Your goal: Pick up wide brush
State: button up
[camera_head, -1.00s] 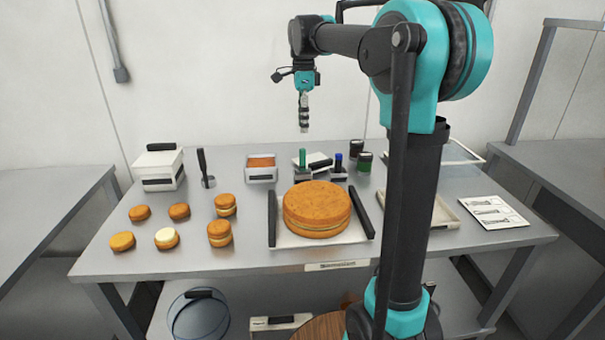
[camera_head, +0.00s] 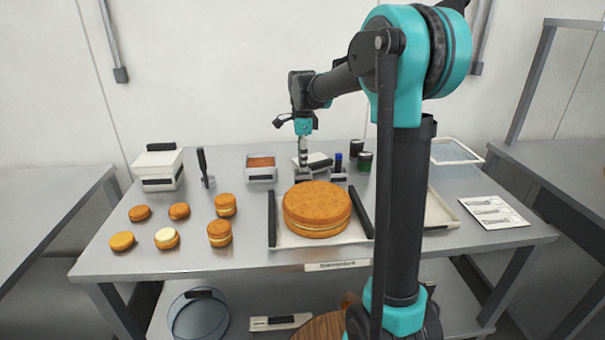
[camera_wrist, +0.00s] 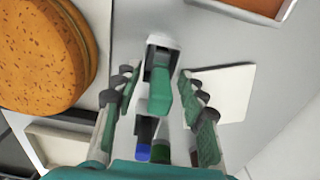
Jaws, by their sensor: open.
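A green-handled tool (camera_wrist: 160,92) stands upright in the wrist view, its handle between my open fingers; I take it for the wide brush. Its dark and pale lower part (camera_wrist: 163,50) shows beyond the handle. In the head view my gripper (camera_head: 303,163) points straight down over this tool and hides its green handle; only the dark base (camera_head: 303,176) shows. My gripper, also in the wrist view (camera_wrist: 158,76), is open, with a finger on each side of the handle and no clear contact.
A blue-handled tool (camera_head: 338,162) stands close on the right, with dark jars (camera_head: 364,162) beyond. A large layered cake (camera_head: 317,205) sits on a tray in front. A white flat piece (camera_wrist: 225,92) lies beside the green-handled tool. An orange-filled container (camera_head: 261,174) stands left.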

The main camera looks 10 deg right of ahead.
jog(key=shift+f, duration=0.25)
grip_shut()
jog(key=shift+r, duration=0.1)
notch_tip(320, 180, up, 20)
dwell(0.8)
